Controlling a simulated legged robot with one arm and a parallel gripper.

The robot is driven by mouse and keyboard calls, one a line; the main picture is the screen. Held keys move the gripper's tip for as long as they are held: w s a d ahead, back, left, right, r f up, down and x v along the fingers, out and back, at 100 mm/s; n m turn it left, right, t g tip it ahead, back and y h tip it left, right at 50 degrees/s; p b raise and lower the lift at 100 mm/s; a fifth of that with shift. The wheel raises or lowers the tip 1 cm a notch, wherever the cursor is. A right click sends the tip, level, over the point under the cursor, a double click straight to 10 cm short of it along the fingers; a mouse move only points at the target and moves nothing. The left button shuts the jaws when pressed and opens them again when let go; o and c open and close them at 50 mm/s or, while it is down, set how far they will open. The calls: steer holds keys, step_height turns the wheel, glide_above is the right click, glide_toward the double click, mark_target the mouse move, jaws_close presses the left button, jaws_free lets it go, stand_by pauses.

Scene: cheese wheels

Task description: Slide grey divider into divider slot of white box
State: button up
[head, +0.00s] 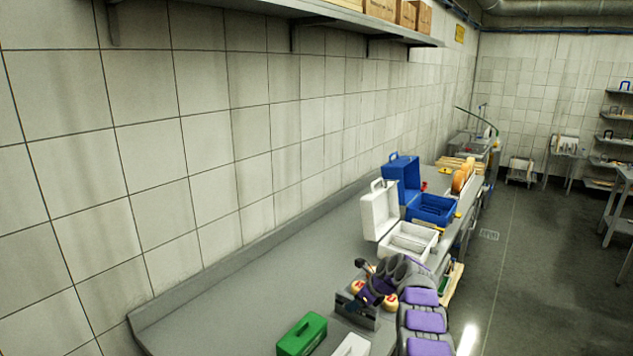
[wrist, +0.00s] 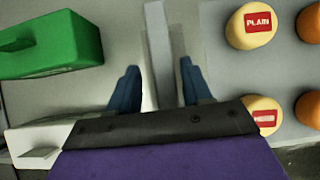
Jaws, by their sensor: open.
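In the wrist view my gripper (wrist: 158,72) is open, with one blue finger on each side of a narrow grey strip. This strip looks like the grey divider (wrist: 158,45). It runs up the picture between the fingers, with visible gaps on both sides, and its near end is hidden by my gripper. In the head view the white box (head: 411,240) stands on the counter with its lid raised. Its divider slot cannot be made out. My purple and grey arm reaches over the counter in front of it, and the fingers are not clear there.
A grey tray (wrist: 222,75) with yellow and orange cheese wheels (wrist: 250,27) lies right of the strip. A green box (head: 302,335) and a white one (head: 352,346) stand nearby. An open blue box (head: 432,208) stands beyond the white box. The counter's left part (head: 215,305) is clear.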

steer(key=shift+f, duration=0.25)
steer(key=shift+w+d, duration=0.1)
steer(key=shift+d, duration=0.85)
steer(key=shift+s+a, duration=0.15)
steer(key=shift+a, duration=0.45)
steer(key=shift+s+a, duration=0.15)
steer(key=shift+a, duration=0.4)
steer(key=shift+d, duration=0.7)
steer(key=shift+c, duration=1.3)
steer(key=shift+s+a, duration=0.1)
steer(key=shift+a, duration=0.25)
steer(key=c, duration=0.5)
jaws_close()
